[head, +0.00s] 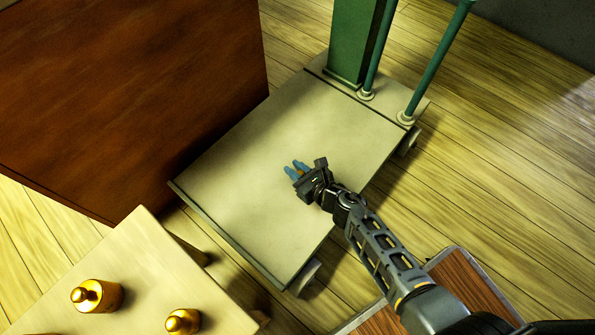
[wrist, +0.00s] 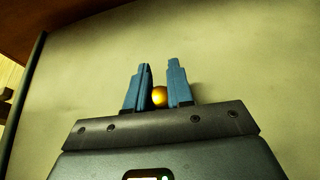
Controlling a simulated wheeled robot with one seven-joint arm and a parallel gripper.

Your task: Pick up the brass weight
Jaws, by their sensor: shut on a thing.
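My gripper (head: 297,170) is over the pale platform of a floor scale (head: 235,165) in the head view. In the wrist view my gripper (wrist: 159,85) has its two blue fingers on either side of a small round golden brass weight (wrist: 160,97), shut on it. The weight sits deep between the fingers, near their base, and its lower part is hidden by the gripper body. I cannot tell whether the weight touches the platform.
Two other brass weights, one at the left (head: 97,296) and one at the right (head: 183,321), stand on a pale table (head: 140,262) at the lower left. A large brown wooden box (head: 130,95) borders the platform. A green column (head: 352,40) and green rods rise at its far end.

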